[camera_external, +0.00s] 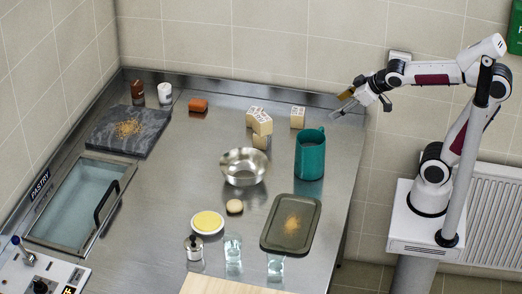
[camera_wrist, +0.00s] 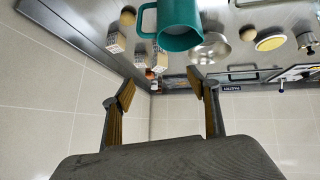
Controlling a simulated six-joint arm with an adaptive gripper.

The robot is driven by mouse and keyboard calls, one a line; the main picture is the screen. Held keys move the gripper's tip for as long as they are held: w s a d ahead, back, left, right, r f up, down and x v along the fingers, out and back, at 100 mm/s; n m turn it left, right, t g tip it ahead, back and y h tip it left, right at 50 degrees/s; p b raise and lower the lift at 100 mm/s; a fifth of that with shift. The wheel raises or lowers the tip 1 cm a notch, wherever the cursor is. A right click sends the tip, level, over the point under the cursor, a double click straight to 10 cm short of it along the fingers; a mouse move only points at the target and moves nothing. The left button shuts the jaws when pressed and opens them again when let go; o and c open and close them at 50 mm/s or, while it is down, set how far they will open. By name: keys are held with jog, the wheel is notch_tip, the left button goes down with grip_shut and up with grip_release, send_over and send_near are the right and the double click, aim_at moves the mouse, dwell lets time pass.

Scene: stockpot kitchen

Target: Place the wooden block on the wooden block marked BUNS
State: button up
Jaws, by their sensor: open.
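Several pale wooden blocks stand near the back of the steel counter. One block (camera_external: 297,117) stands alone at the right. Left of it is a close group with an upper block (camera_external: 262,124), a lower block (camera_external: 260,142) and another block (camera_external: 251,116) behind. Dark markings show on some, but I cannot read BUNS on any. The wrist view shows a nearer block (camera_wrist: 116,43) and another block (camera_wrist: 141,49) beyond it. My gripper (camera_external: 342,103) is open and empty, raised right of the blocks; its two fingers (camera_wrist: 161,88) are spread apart in the wrist view.
A teal pitcher (camera_external: 310,157) stands in front of the lone block, with a steel bowl (camera_external: 243,170) to its left. A dark tray (camera_external: 291,222) lies in front. An orange-brown block (camera_external: 198,105) and a grey slab (camera_external: 128,133) are further left. Walls border the back and left.

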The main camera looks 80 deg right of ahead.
jog(key=s+a+f+g+y, duration=0.1)
jog(key=s+a+f, duration=0.2)
jog(key=s, duration=0.4)
jog(key=s+a+f+g+y, duration=0.1)
jog(key=s+a+f+g, duration=0.1)
jog(key=s+a, duration=0.3)
jog(key=shift+s+f+n+y, duration=0.3)
jog(key=shift+s+f, duration=0.1)
jog(key=shift+s, duration=0.5)
